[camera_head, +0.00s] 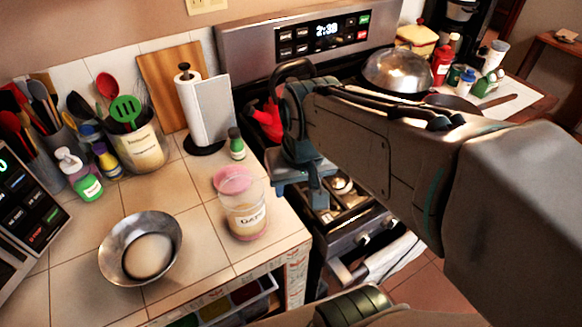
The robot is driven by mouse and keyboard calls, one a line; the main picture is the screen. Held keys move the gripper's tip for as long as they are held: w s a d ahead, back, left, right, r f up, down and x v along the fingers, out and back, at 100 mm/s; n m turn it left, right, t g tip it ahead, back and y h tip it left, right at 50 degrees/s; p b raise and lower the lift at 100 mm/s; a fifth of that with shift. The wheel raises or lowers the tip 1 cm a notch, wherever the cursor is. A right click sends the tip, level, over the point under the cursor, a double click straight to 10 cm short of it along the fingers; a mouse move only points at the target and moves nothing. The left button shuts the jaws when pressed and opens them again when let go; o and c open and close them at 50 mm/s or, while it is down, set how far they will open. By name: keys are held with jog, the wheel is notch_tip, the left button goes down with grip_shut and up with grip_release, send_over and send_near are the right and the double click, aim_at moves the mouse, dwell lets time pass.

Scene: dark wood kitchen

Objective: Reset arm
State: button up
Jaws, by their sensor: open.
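My arm (400,150) reaches in from the right side of the view, over the stove. My gripper (297,190) hangs at its end, pointing down, near the front left of the stove beside the counter edge. Its fingers are apart, and I see nothing held between them. My gripper is to the right of a clear labelled jar (246,222) on the counter and apart from it. The arm hides part of the stove top and the oven front.
A metal bowl (112,262), a pink lid (233,178), a green-capped bottle (237,150) and a paper towel roll (207,110) stand on the tiled counter (200,240). An open drawer (240,297) shows below it. A domed pan (397,70) is on the stove.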

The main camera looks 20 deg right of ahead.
jog(key=shift+s+d+f+n, duration=0.15)
jog(key=shift+s+f+n, duration=0.1)
jog(key=shift+s, duration=0.4)
jog(key=shift+s+d+f+n, duration=0.15)
jog(key=shift+s+f, duration=0.1)
jog(key=shift+s, duration=0.35)
dwell(0.6)
